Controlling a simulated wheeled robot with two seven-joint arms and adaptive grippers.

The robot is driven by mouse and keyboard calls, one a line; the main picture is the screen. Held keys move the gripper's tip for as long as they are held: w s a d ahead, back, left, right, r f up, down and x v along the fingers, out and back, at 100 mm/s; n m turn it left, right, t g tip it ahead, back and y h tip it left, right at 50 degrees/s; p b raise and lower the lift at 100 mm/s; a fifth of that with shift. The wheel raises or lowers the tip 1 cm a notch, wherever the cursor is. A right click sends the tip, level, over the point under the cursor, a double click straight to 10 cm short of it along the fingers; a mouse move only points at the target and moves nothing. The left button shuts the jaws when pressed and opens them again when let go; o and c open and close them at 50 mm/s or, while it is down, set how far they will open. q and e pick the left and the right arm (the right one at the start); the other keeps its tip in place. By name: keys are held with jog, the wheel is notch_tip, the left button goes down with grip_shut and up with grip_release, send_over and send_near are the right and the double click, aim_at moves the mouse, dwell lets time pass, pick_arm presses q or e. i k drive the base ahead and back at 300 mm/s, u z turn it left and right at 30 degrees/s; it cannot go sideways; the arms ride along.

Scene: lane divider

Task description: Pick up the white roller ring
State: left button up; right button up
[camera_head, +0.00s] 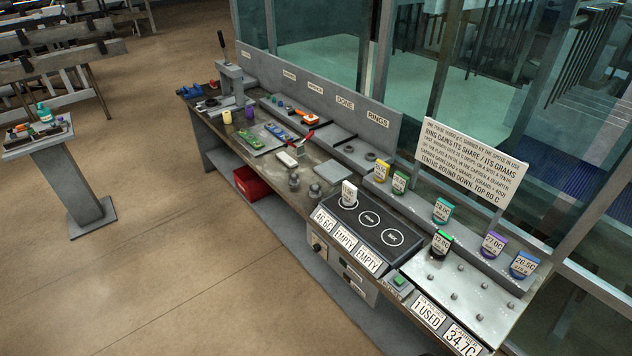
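A small white piece (349,193), which appears to be the white roller ring, stands upright on the left spot of a dark three-spot plate (370,222). A label with small print covers its front. The panel in front of the plate reads 46.6C, EMPTY, EMPTY. The plate's other two circles are bare. Neither of my grippers is in view.
Yellow (382,171), green (400,182), teal (442,210), purple (493,245) and blue (524,263) labelled pieces stand along the back ledge. A black-green one (441,242) stands by the pegged metal plate (470,285). Tools crowd the bench's far end. Floor (180,250) before the bench is clear.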

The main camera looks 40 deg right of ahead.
aim_at(349, 191)
jog(key=z, duration=0.15)
jog(key=i, duration=1.65)
jog(key=z, duration=1.25)
jog(key=i, duration=0.85)
jog(key=z, duration=1)
